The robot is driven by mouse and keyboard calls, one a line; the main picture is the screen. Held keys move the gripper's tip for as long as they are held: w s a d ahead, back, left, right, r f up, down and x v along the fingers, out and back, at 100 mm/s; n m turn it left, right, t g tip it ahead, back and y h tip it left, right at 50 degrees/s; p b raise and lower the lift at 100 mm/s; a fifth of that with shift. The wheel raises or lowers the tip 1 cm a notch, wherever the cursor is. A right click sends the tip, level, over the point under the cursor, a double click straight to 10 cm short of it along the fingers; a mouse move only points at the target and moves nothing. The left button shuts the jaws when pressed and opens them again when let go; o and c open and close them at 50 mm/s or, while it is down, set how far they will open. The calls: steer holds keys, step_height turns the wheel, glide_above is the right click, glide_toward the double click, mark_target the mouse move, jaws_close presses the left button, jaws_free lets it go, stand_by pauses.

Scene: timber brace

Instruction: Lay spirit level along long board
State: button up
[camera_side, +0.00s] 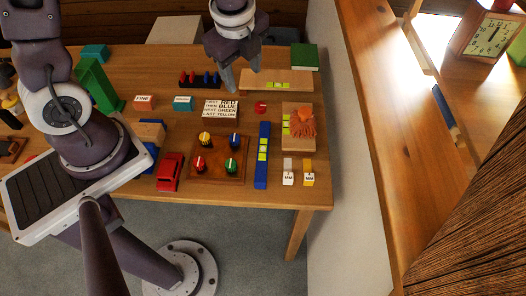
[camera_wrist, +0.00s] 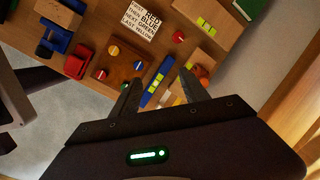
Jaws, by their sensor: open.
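The spirit level (camera_side: 262,170) is a blue bar with yellow-green vials. It lies on the table right of the peg board, and in the wrist view it appears (camera_wrist: 151,92) between my fingers. The long board (camera_side: 249,78) is a pale wooden plank with a yellow-green patch, lying at the back right of the table; the wrist view shows it at the upper right (camera_wrist: 225,18). My gripper (camera_side: 242,78) is open and empty, pointing down above the table's back, close to the long board's left end in the side view. It is apart from the level.
A shorter wooden board (camera_side: 289,142) bears a crumpled orange thing. A peg board (camera_side: 218,172) with coloured knobs, a red toy car (camera_side: 170,172), a lettered card (camera_side: 221,109) and a red round piece (camera_side: 261,107) lie nearby. A green book (camera_side: 305,57) lies at the back corner.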

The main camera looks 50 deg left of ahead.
mark_target(263, 149)
steer(key=d+f+m, duration=0.2)
steer(key=f+m, duration=0.1)
steer(key=f, duration=0.2)
steer(key=w+d+f+m+g+h, duration=0.1)
steer(key=d+f+m, duration=0.1)
steer(key=f, duration=0.3)
steer(key=d+f+m+g+h, duration=0.1)
steer(key=d+f+m, duration=0.1)
steer(key=f+m, duration=0.2)
steer(key=shift+w+f, duration=0.15)
steer(key=shift+f, duration=0.55)
steer(key=shift+m, duration=0.3)
steer(key=f, duration=0.7)
steer(key=shift+s+a+f, duration=0.25)
steer(key=shift+a, duration=0.05)
jaws_close()
